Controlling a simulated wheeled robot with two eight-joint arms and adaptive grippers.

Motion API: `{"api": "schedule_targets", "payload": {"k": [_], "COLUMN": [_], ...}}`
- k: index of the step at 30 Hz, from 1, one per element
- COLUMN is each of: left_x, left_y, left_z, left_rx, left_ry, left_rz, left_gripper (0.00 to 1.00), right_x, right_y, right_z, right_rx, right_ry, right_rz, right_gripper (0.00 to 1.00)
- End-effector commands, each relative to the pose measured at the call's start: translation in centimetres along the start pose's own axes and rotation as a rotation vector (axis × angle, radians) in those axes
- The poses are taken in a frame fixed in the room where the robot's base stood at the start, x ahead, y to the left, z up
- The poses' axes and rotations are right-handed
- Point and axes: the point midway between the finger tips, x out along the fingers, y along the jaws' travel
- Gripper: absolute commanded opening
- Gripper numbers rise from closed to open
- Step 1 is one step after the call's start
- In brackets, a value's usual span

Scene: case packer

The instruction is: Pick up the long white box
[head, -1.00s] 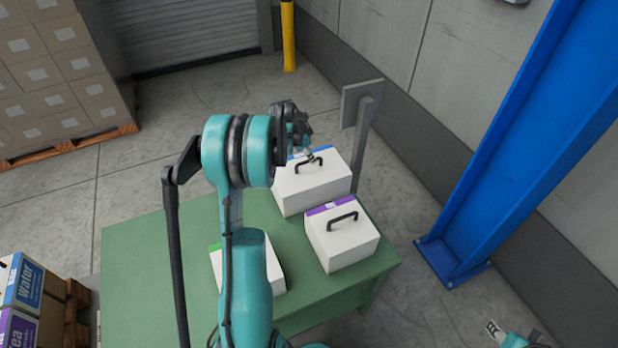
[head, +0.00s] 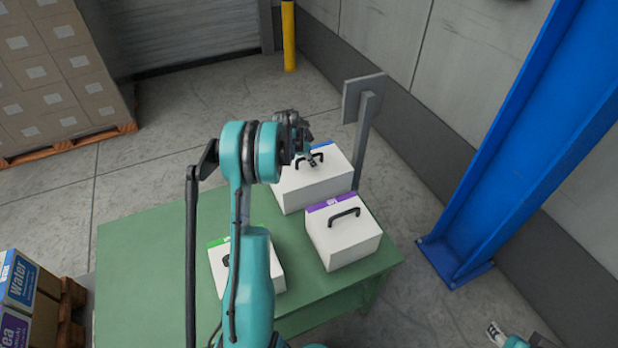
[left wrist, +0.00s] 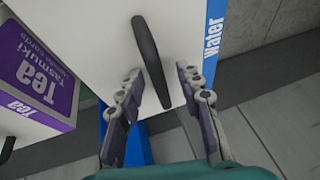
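The long white box (head: 318,190) with a blue strip stands at the back of the green table and has a black handle on top. It also shows in the left wrist view (left wrist: 190,25), with "water" on its blue strip. My left gripper (head: 312,160) is at the handle, pointing down. In the left wrist view its fingers (left wrist: 157,76) are apart, one on each side of the black handle (left wrist: 150,55), with gaps visible. My right gripper (head: 493,331) is small at the lower right, away from the table; its opening is unclear.
A white box with a purple strip (head: 345,247) stands in front, close by. A white box with a green strip (head: 265,275) is partly hidden by my left arm. The green table (head: 140,260) is bare on the left. A grey post (head: 364,140) and blue column (head: 510,150) stand behind and right.

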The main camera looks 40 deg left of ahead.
Motion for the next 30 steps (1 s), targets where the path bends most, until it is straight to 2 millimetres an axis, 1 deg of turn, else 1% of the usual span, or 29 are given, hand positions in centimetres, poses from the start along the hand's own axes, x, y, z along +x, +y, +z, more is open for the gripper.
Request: {"api": "schedule_targets", "payload": {"k": [1,2,3,4,15,19,23,30], "left_x": [0.0,0.0,0.0,0.0,-0.1,-0.8,-2.5,-6.5], "left_y": [0.0,0.0,0.0,0.0,0.0,-0.2,-0.5,-1.4], "left_z": [0.0,0.0,0.0,0.0,-0.1,-0.3,-1.0,-2.7], "left_rx": [0.000,0.000,0.000,0.000,0.000,0.000,0.000,0.000], "left_ry": [0.000,0.000,0.000,0.000,0.001,0.001,0.001,0.001], "left_rz": [0.000,0.000,0.000,0.000,-0.001,-0.001,-0.001,-0.001], "left_gripper": [0.23,0.15,0.04,0.00,0.00,0.00,0.00,0.00], "right_x": [0.0,0.0,0.0,0.0,0.0,-0.3,-1.0,-2.5], "right_y": [0.0,0.0,0.0,0.0,0.0,0.0,0.0,0.0], "right_z": [0.0,0.0,0.0,0.0,0.0,-0.2,-0.7,-1.8], "right_rx": [0.000,0.000,0.000,0.000,0.000,0.000,0.000,0.000], "right_ry": [0.000,0.000,0.000,0.000,0.000,0.000,0.000,0.000], "right_rz": [0.000,0.000,0.000,0.000,0.000,0.000,0.000,0.000], "right_gripper": [0.40,0.40,0.40,0.40,0.40,0.40,0.40,0.40]}}
